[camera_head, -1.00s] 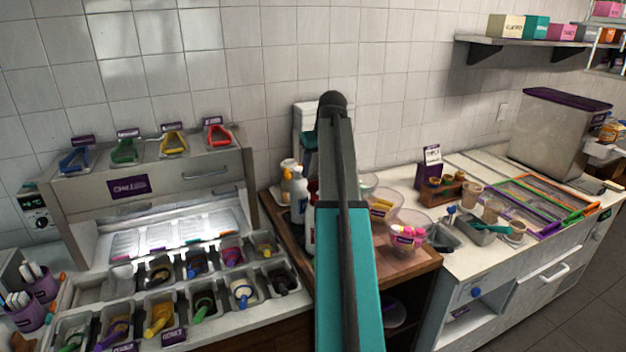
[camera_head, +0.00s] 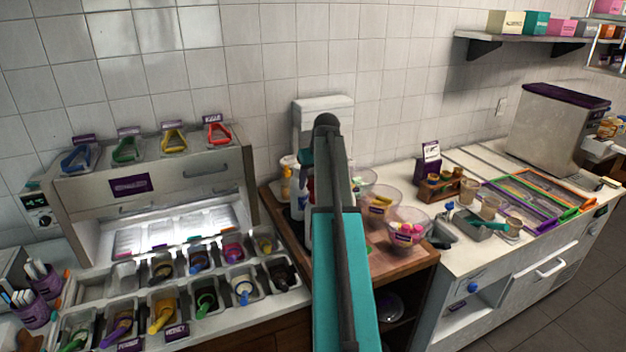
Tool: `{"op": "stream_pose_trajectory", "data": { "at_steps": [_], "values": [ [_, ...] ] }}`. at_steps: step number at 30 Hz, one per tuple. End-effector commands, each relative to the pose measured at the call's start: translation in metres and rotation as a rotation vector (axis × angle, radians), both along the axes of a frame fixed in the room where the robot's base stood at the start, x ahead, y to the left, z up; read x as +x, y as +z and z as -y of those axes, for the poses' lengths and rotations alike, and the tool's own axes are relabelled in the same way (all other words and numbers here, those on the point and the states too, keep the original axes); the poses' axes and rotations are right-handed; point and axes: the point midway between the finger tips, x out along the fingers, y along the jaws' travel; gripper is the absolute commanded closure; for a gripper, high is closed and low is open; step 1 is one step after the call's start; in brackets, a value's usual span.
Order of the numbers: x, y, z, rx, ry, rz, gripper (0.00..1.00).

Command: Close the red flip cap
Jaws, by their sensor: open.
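A small red part (camera_head: 309,190) shows beside the left edge of my arm, among the bottles on the wooden board. My arm hides most of it, so I cannot tell whether it is the red flip cap or whether a cap there is open. A white bottle (camera_head: 298,192) stands just left of it. My gripper is not in view; my own upright arm covers the middle of the picture.
Clear bowls with colourful contents (camera_head: 406,233) stand on the wooden board (camera_head: 398,264) right of my arm. A topping station (camera_head: 150,187) with several tubs and coloured triangular handles is left. A white counter (camera_head: 470,250) lies right.

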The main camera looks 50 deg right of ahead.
Motion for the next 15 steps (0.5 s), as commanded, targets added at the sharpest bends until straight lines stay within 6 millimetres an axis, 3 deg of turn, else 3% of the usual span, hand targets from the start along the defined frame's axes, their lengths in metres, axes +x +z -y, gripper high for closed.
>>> {"op": "stream_pose_trajectory", "data": {
  "at_steps": [5,12,15],
  "values": [
    [0.0002,-0.0001,-0.0004,0.000,0.000,0.000,0.50],
    [0.0003,0.0001,-0.0006,0.000,0.001,0.000,0.89],
    [0.0003,0.0000,-0.0007,0.000,0.001,0.000,0.90]
  ]
}}
